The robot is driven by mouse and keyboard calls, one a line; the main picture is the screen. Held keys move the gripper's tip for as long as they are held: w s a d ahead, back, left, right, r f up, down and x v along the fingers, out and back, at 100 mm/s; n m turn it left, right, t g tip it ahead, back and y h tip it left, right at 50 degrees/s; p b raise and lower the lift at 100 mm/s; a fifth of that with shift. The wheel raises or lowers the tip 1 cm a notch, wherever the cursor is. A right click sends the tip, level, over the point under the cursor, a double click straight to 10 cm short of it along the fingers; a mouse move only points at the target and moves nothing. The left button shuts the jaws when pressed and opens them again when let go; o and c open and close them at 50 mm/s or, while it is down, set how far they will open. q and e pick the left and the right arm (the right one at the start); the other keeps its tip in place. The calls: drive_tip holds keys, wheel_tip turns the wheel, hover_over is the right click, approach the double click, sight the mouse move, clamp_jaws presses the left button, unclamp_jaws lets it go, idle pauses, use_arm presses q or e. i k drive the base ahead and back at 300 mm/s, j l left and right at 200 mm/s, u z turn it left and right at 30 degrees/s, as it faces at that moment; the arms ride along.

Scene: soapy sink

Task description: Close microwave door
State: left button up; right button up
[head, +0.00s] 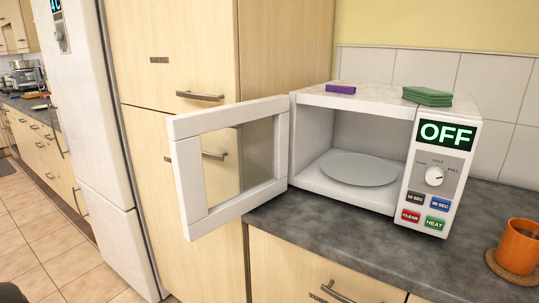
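The white microwave (455,168) stands on the dark grey counter, its display reading OFF. Its door (187,187) is wide open, hinged at the left side of the opening and swung out to the left toward me, past the counter edge. The door has a white frame around a see-through window. Inside the lit cavity lies a round grey plate (359,169), with nothing on it. Neither of my grippers shows clearly in the head view.
A purple block (341,89) and green sponges (427,96) lie on top of the microwave. An orange mug (519,247) stands on a coaster at the right. A tall wooden cabinet (175,60) stands behind the door, with a white fridge (84,100) further left. Tiled floor is free at left.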

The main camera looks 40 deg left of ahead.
sight(184, 130)
drive_tip(key=j+z, duration=0.6)
drive_tip(key=j, duration=0.25)
drive_tip(key=k+j+z, duration=0.15)
drive_tip(key=j, duration=0.3)
drive_tip(key=j+z, duration=0.1)
drive_tip(key=j, duration=0.35)
drive_tip(key=k+j, duration=0.1)
drive_tip(key=j, duration=0.35)
drive_tip(key=k+j, duration=0.1)
drive_tip(key=j, duration=0.3)
drive_tip(key=k+j, duration=0.1)
drive_tip(key=j, duration=0.35)
drive_tip(key=k+j+z, duration=0.1)
drive_tip(key=j, duration=0.3)
drive_tip(key=k+j+z, duration=0.1)
drive_tip(key=k+j, duration=0.2)
drive_tip(key=j, duration=0.25)
drive_tip(key=k+j+z, duration=0.1)
drive_tip(key=k+j, duration=0.2)
drive_tip(key=j, duration=0.2)
drive_tip(key=k+j+z, duration=0.1)
drive_tip(key=k+j, duration=0.2)
drive_tip(key=j, duration=0.2)
drive_tip(key=i+l, duration=0.2)
drive_tip(key=i, duration=0.15)
